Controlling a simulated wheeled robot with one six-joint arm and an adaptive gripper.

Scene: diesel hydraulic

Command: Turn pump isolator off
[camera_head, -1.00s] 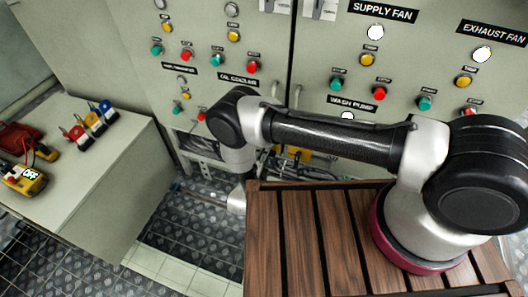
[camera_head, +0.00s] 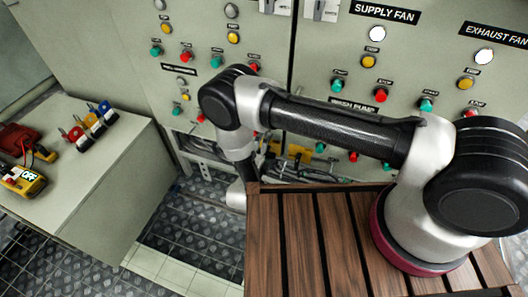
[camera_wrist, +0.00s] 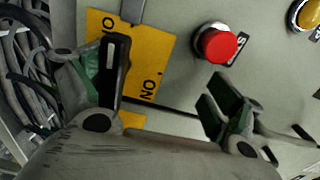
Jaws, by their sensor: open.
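A yellow plate (camera_wrist: 150,65) with dark letters is fixed to the grey panel in the wrist view. A grey handle-like bar (camera_wrist: 132,10) shows at its top edge, cut off by the frame. This looks like the isolator, but its name is not readable. My gripper (camera_wrist: 168,85) is open and empty. Its left finger overlaps the plate, and its right finger is below a red push button (camera_wrist: 218,45). A yellow part (camera_head: 292,152) also shows below my arm in the head view. My gripper is hidden there.
Several cables (camera_wrist: 25,70) hang left of the plate. A yellow button (camera_wrist: 306,13) is at the upper right. In the head view, a bench (camera_head: 105,175) with a multimeter (camera_head: 22,181) and padlocks (camera_head: 92,122) stands left. My arm crosses in front of the panel.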

